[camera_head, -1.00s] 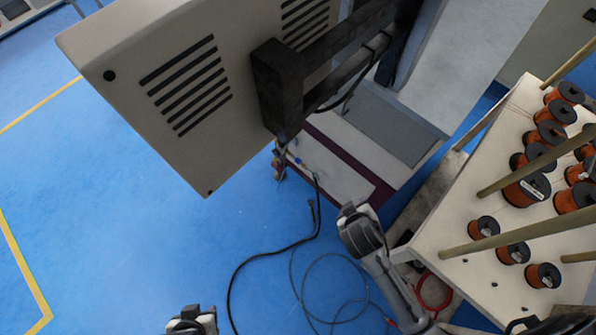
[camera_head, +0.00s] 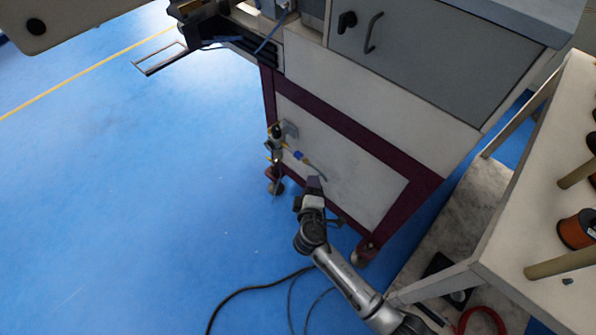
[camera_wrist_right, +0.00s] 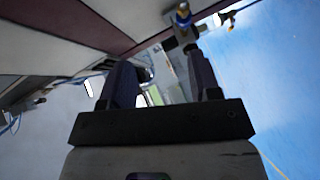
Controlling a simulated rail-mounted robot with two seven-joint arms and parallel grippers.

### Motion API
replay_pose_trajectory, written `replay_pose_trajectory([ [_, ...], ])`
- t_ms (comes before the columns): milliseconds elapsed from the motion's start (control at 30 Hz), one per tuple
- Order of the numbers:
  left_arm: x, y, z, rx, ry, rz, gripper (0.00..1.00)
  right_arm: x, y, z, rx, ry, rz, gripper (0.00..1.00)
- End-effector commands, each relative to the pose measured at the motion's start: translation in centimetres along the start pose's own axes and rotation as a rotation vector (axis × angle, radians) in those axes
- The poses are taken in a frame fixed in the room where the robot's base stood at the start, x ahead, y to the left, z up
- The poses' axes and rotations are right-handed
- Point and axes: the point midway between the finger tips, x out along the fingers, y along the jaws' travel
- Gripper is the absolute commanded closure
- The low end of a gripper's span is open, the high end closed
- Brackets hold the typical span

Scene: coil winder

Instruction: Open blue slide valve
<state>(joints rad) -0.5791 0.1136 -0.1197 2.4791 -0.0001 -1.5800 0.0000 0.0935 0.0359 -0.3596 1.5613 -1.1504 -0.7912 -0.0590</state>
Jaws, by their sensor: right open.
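The blue slide valve (camera_head: 298,155) is a small blue piece on the air fitting at the lower left of the machine's side panel. A brass-coloured tip and a thin dark hose are beside it. In the right wrist view, a blue piece of the fitting (camera_wrist_right: 183,14) shows at the top, beyond the fingers. My right gripper (camera_head: 314,184) is just below and right of the valve, apart from it. In the right wrist view its two dark fingers (camera_wrist_right: 160,72) stand apart with nothing between them. My left gripper is out of view.
The white machine cabinet (camera_head: 340,165) has dark red edging and stands on castors. A table with copper spools (camera_head: 577,230) is at the right. A black cable (camera_head: 245,290) lies on the blue floor at the bottom. The floor left of the cabinet is clear.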

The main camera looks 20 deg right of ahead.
Motion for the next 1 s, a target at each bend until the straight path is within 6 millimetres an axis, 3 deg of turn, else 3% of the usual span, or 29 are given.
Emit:
replay_pose_trajectory([
  [33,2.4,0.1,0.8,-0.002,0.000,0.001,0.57,1.0,-2.2,-0.2,-0.027,0.019,0.017,0.43],
  [300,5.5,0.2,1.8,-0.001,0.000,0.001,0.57,2.8,-4.8,-1.6,-0.120,0.082,0.071,0.43],
  [567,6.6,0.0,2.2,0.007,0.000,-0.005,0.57,4.8,-5.1,-2.1,-0.141,0.094,0.084,0.43],
  [1000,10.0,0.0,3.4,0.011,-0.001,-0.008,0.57,12.7,-4.7,-2.8,-0.139,0.094,0.082,0.43],
])
